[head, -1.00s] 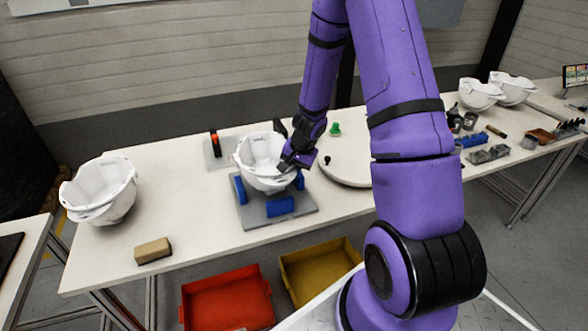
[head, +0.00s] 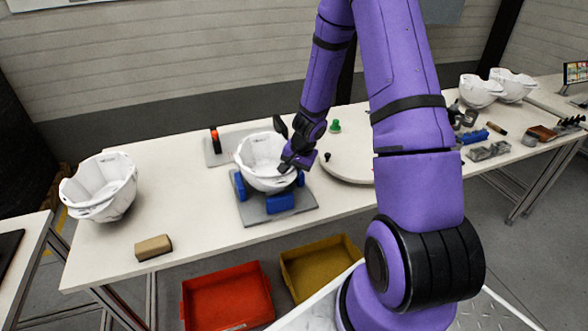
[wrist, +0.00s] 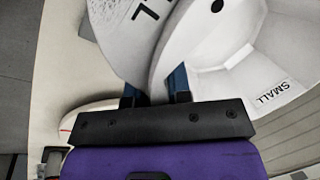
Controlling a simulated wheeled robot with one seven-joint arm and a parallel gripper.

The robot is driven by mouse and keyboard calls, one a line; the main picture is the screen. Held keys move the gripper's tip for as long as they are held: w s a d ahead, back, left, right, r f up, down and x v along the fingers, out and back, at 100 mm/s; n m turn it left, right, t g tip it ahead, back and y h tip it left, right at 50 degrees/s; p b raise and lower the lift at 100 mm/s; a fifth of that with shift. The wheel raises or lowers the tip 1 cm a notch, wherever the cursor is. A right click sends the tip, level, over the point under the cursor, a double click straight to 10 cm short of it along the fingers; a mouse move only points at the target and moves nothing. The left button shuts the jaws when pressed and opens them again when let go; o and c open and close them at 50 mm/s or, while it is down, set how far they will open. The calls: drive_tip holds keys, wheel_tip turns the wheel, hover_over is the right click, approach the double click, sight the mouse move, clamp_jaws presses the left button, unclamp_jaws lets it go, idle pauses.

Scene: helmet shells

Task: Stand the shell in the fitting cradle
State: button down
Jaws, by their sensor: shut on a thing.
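A white helmet shell (head: 262,165) sits at the fitting cradle (head: 277,212), a grey plate with blue blocks around the shell's lower part. The shell stands open side up. I cannot tell whether it rests fully on the blocks. My gripper (head: 297,163) is at the shell's right rim and is shut on it. In the wrist view the gripper's dark fingers (wrist: 157,88) hold the shell wall (wrist: 225,80), which bears a label reading SMALL. The fingertips are partly hidden by the shell.
Another white shell (head: 100,187) stands at the table's left end, with a tan block (head: 153,248) near the front edge. A grey plate with a red-topped post (head: 215,141) is behind the cradle. A round turntable (head: 345,165) lies to the right. Red (head: 228,297) and yellow (head: 318,262) bins are below.

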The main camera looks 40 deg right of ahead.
drive_tip(key=shift+f, duration=0.1)
drive_tip(key=c, duration=1)
unclamp_jaws()
drive_tip(key=shift+o, duration=0.2)
drive_tip(key=v, duration=1.1)
